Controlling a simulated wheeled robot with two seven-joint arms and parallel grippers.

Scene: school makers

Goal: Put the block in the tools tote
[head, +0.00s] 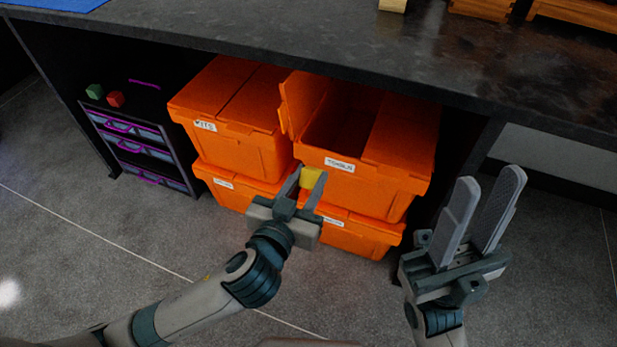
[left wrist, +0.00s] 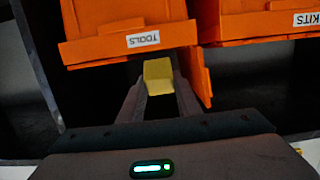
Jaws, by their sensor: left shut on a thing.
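My left gripper (head: 307,183) is shut on a yellow block (head: 311,178). It holds the block in front of the upper right orange tote. The block also shows between the fingertips in the left wrist view (left wrist: 158,75). The tools tote (head: 415,180) is that upper right tote; its label reads TOOLS in the left wrist view (left wrist: 97,48). One lid half stands raised at its left and the other half lies flat, so the left part of its top is open. My right gripper (head: 483,210) is open and empty, to the right of the totes.
The kits tote (head: 235,145) stands to the left with its lid shut. Two lower orange totes (head: 365,240) support the upper ones. The dark worktop (head: 330,50) overhangs the totes. A drawer unit (head: 145,145) with a green block (head: 94,91) and a red block (head: 116,99) on top stands at left.

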